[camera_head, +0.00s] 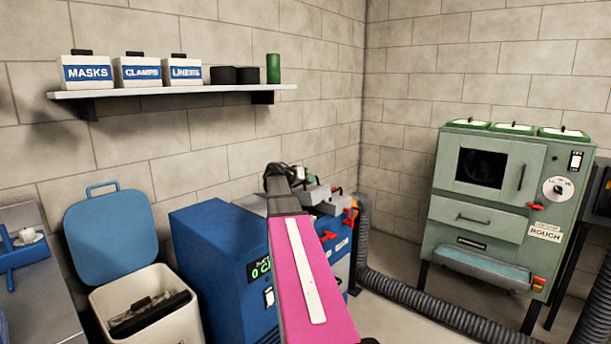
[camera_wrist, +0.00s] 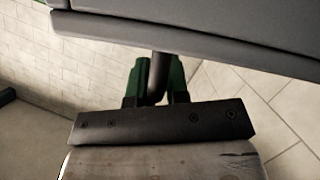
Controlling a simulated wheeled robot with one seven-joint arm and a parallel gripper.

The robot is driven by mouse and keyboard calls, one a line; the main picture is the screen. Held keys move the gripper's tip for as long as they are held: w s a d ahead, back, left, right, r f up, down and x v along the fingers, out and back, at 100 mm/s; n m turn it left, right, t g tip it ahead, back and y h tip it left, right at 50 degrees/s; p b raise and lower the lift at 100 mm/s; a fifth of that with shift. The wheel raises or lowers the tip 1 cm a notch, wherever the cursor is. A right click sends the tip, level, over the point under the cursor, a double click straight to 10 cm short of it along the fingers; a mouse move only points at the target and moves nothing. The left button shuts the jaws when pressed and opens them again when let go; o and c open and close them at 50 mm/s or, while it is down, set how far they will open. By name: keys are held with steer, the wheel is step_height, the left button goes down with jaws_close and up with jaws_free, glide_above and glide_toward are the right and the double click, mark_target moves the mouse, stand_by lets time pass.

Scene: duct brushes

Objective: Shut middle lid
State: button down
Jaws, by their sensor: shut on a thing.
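My gripper (camera_head: 299,174) reaches over the top of the blue machine (camera_head: 215,260) in the head view, partly hidden by my pink arm. In the wrist view, its two dark green fingers (camera_wrist: 158,72) are closed around a dark bar-like handle (camera_wrist: 158,66). A grey slab, apparently a lid (camera_wrist: 200,38), lies just beyond the handle. Several grey lid-like parts (camera_head: 318,194) with dark handles show on the machine top in the head view. I cannot tell for certain which one is the middle lid, nor how far the held one stands open.
A green cabinet (camera_head: 480,215) with three green-rimmed tops stands at the right. A ribbed black hose (camera_head: 430,303) runs along the floor. A white bin (camera_head: 145,310) with a raised blue lid (camera_head: 110,237) stands left. A shelf (camera_head: 180,90) hangs above.

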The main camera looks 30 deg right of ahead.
steer(key=shift+s, duration=0.15)
steer(key=c, duration=1.2)
jaws_free()
steer(key=shift+d, duration=0.1)
steer(key=shift+o, duration=0.2)
steer(key=v, duration=1)
steer(key=shift+a, duration=0.4)
steer(key=shift+r, duration=0.1)
